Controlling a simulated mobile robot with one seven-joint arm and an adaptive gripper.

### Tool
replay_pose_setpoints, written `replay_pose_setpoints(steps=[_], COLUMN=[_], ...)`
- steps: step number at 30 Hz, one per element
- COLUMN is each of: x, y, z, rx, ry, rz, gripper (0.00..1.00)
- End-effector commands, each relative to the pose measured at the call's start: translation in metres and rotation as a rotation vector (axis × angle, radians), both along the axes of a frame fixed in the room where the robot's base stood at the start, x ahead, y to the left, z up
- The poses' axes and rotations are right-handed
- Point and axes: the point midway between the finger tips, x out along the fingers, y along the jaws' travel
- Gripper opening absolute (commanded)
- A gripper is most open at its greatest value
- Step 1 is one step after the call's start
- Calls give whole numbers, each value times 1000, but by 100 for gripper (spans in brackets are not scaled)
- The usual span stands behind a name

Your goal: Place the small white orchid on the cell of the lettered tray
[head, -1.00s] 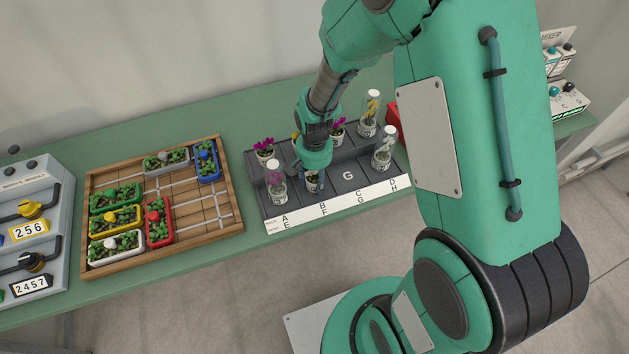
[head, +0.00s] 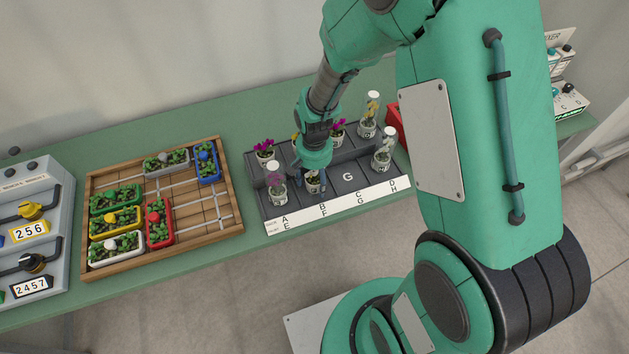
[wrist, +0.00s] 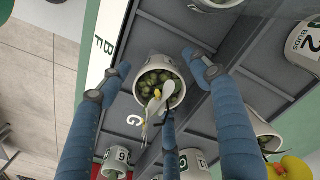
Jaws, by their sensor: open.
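The small white orchid (wrist: 155,103) stands in a white pot with green leaves in the wrist view. In the head view its pot (head: 313,185) is partly hidden under my gripper, in the front row of the lettered tray (head: 290,222), in cell F. My gripper (head: 312,179) is low over it. In the wrist view the blue fingers of my gripper (wrist: 165,85) are spread apart around the pot, with gaps at the sides. Cell G (head: 348,175), to the right in the head view, is bare, its letter showing.
Glass-covered orchids stand in cells E (head: 276,188) and H (head: 384,151), close to my gripper. A wooden planter board (head: 225,215) lies left. Green bench is free behind.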

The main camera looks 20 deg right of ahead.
Motion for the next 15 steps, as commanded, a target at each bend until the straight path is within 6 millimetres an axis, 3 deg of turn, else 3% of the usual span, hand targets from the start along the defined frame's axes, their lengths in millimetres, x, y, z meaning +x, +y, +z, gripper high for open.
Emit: replay_pose_setpoints(steps=[15], x=[1], y=[0], z=[79], rx=[0], ry=[-3], rz=[0], gripper=[63])
